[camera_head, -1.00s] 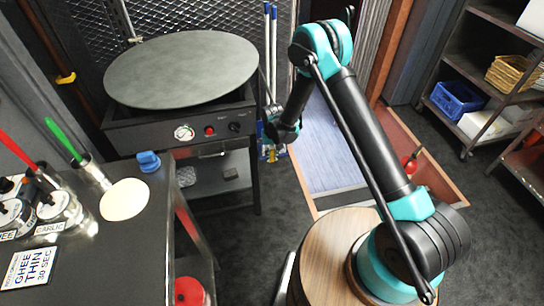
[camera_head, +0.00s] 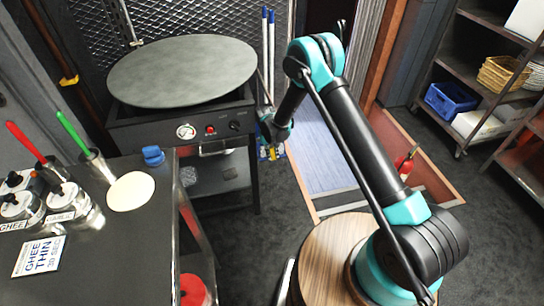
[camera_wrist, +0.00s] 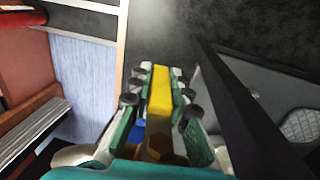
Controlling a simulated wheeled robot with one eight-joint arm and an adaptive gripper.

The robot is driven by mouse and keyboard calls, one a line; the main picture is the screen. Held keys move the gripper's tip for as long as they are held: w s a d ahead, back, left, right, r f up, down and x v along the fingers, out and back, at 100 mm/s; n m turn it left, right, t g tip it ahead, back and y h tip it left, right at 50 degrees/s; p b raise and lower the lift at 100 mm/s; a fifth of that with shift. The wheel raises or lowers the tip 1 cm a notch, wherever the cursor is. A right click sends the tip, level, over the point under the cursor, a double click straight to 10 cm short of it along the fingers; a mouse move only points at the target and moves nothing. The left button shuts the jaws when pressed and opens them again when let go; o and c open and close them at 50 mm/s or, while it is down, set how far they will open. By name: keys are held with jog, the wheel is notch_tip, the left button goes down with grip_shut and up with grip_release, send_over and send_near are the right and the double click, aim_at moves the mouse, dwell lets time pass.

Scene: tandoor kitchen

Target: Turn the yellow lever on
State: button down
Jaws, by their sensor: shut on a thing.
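The yellow lever (camera_wrist: 160,92) shows in the wrist view as a straight yellow bar between the two fingers of my gripper (camera_wrist: 160,82). My gripper is shut on it, with the finger pads against both sides. A brownish hex-shaped part (camera_wrist: 175,158) and a bit of blue show near the finger bases. In the head view my gripper (camera_head: 271,152) is low, just right of the griddle stand, with a little yellow showing at it. Most of the lever is hidden there, so its angle is hard to tell.
The black griddle stand (camera_head: 160,132), with its round plate (camera_head: 182,70), is beside my gripper on the left. A steel counter (camera_head: 100,255) is at the front left. A red extinguisher (camera_head: 407,163) and shelves are to the right.

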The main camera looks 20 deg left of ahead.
jog(key=c, duration=1.4)
grip_release()
notch_tip(320, 180, up, 10)
notch_tip(320, 180, up, 20)
jog(key=s+a, duration=0.1)
jog(key=a, duration=0.1)
jog(key=shift+s, duration=0.2)
dwell(1.5)
dwell(0.3)
